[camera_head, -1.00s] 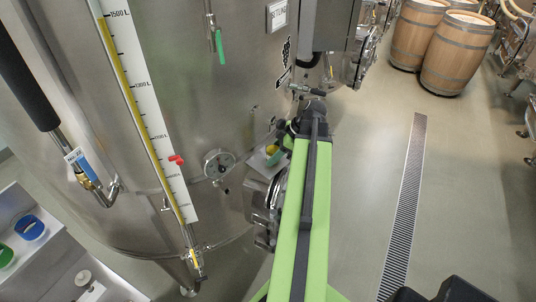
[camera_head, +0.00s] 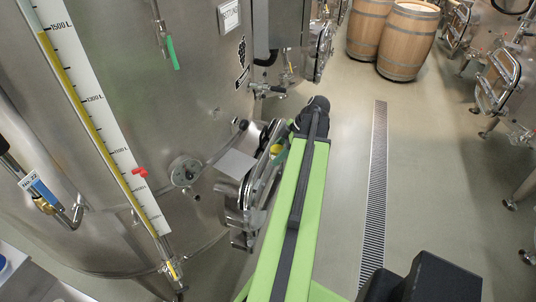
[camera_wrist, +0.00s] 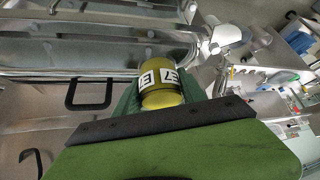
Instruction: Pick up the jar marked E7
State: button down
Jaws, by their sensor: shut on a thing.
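The jar marked E7 (camera_wrist: 158,95) is yellow with a white label and shows in the wrist view between the green fingers of my gripper (camera_wrist: 165,88). My gripper is shut on it. Part of the jar is hidden behind the dark edge of my gripper. In the head view a small yellow piece of the jar (camera_head: 276,149) shows beside the upper end of my green arm, in front of the steel vat. What lies directly beneath the jar cannot be made out.
The large steel vat (camera_head: 130,100) with its open door fills the left. A white level scale (camera_head: 95,105) stands along it. Wooden barrels (camera_head: 408,40) stand at the back. A floor drain (camera_head: 376,190) runs along the clear aisle. More steel equipment (camera_head: 495,80) stands at right.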

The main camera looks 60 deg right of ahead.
jog(key=shift+s+d, duration=0.7)
jog(key=shift+s, duration=0.25)
